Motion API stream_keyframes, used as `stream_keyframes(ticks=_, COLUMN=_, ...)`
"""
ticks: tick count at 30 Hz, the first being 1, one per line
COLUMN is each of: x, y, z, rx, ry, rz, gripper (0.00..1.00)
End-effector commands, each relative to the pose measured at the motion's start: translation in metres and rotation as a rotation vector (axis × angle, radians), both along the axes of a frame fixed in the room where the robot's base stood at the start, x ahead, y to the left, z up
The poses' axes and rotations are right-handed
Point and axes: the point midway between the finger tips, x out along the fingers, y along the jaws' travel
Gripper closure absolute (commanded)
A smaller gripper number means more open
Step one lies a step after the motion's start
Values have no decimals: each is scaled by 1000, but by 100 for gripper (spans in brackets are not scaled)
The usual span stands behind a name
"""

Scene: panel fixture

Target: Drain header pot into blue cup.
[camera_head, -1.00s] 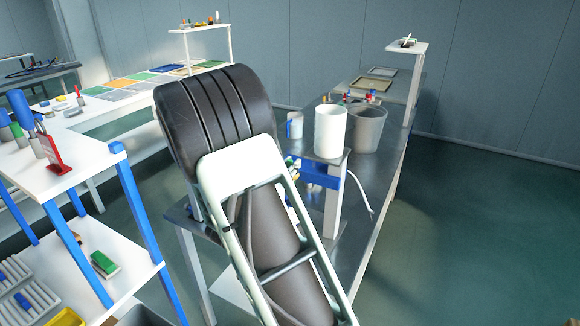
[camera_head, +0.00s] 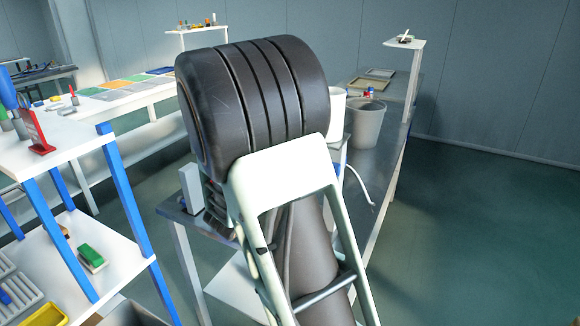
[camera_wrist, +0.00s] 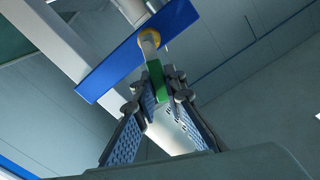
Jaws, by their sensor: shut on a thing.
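In the wrist view my gripper (camera_wrist: 160,98) is shut on a green handle (camera_wrist: 157,77). The handle joins a pale stem and a yellow ring (camera_wrist: 149,41), in front of a blue bar (camera_wrist: 137,50). A white, rounded thing (camera_wrist: 180,132) shows between the fingers; I cannot tell what it is. In the head view a white pot (camera_head: 338,108) shows only by its right side, behind my arm. My gripper is hidden there behind my arm. No blue cup can be made out now.
A grey bucket (camera_head: 366,124) stands right of the white pot on the grey bench (camera_head: 377,165). A pale hose (camera_head: 359,184) hangs nearby. A white and blue rack (camera_head: 70,158) stands at left. The floor at right is clear.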

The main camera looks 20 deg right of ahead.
Motion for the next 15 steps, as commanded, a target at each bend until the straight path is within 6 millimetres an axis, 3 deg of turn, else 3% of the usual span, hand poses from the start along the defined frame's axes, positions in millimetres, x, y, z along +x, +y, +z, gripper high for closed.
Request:
stream_keyframes(ticks=1, x=-2, y=-2, z=-9, rx=28, ry=-39, rz=-2, gripper=100)
stream_keyframes(ticks=15, x=-15, y=-11, z=-23, rx=304, ry=-391, rz=0, gripper=100)
